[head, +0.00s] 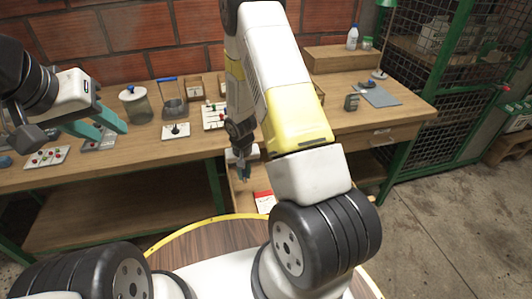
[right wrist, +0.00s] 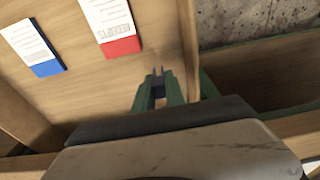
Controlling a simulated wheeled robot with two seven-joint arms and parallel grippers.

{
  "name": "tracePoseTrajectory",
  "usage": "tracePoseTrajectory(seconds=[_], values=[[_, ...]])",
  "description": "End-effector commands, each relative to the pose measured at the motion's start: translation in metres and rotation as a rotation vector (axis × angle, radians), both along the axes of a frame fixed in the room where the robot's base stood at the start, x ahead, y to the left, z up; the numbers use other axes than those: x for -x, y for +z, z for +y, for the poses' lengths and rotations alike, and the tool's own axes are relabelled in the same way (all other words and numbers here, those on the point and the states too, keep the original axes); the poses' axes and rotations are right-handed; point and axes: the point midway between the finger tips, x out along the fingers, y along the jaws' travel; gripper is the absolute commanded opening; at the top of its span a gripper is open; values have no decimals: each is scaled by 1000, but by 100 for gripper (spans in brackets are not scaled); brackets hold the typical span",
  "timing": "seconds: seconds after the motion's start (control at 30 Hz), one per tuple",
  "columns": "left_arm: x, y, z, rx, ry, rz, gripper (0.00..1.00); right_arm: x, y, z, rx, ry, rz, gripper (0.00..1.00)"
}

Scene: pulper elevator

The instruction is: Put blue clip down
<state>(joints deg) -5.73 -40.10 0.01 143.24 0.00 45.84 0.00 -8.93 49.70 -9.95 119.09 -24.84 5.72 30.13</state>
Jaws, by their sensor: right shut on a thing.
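My right gripper (right wrist: 160,92) is shut on the blue clip (right wrist: 158,84), a small dark-blue piece with two prongs between the green fingertips. The clip is over the inside of an open wooden drawer (right wrist: 95,95), close to the side wall; I cannot tell whether it touches the drawer floor. In the head view the right gripper (head: 243,172) points down into the drawer, and the clip is too small to make out there. My left gripper (head: 112,133) hangs over the left part of the bench, its teal fingers apart and empty.
In the drawer lie a red-banded card (right wrist: 109,25) and a blue-banded card (right wrist: 32,45). A round wooden table (head: 190,250) is close in front of me.

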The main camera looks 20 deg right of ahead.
Motion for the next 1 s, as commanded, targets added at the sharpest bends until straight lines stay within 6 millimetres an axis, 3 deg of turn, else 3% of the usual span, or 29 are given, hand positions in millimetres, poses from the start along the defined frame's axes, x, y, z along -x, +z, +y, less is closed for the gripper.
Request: tracePoseTrajectory(seconds=[0.17, 0.6, 0.87, 1.0], values=[[0, 0, 0, 0, 0, 0, 36, -10, -10, -27, -1, -10, -2, 0], [0, 0, 0, 0, 0, 0, 36, -47, -20, -133, -2, -7, -1, 0], [0, 0, 0, 0, 0, 0, 36, -55, -24, -151, -2, -1, 0, 0], [0, 0, 0, 0, 0, 0, 36, -54, -40, -151, -1, -1, 3, 0]])
